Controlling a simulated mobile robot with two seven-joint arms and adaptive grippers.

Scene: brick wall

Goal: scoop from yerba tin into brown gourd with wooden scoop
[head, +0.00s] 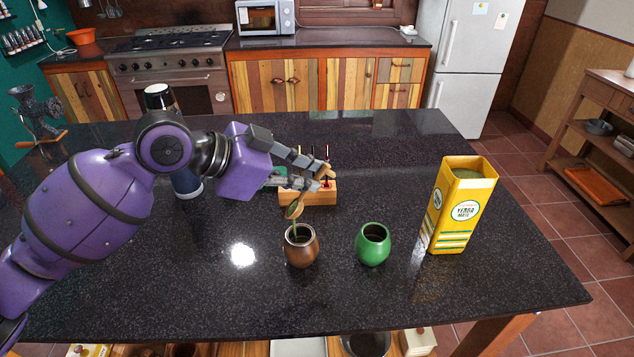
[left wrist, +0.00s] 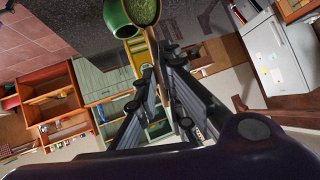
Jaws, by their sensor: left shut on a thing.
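My left gripper (head: 318,178) is shut on the wooden scoop (head: 296,208), above the brown gourd (head: 301,250). The scoop is tilted down, and a thin green stream of yerba runs from it to the gourd's mouth. The brown gourd stands upright on the dark counter. The yellow yerba tin (head: 461,210) stands open at the right with green yerba inside. In the left wrist view my left gripper (left wrist: 160,62) shows from behind, and a round patch of yerba (left wrist: 144,11) is at the top edge. My right gripper is not in view.
A green gourd (head: 373,245) stands between the brown gourd and the tin. A small wooden rack (head: 318,198) is behind the scoop, partly hidden by my gripper. A dark flask (head: 187,186) stands behind my left arm. The counter's front right is clear.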

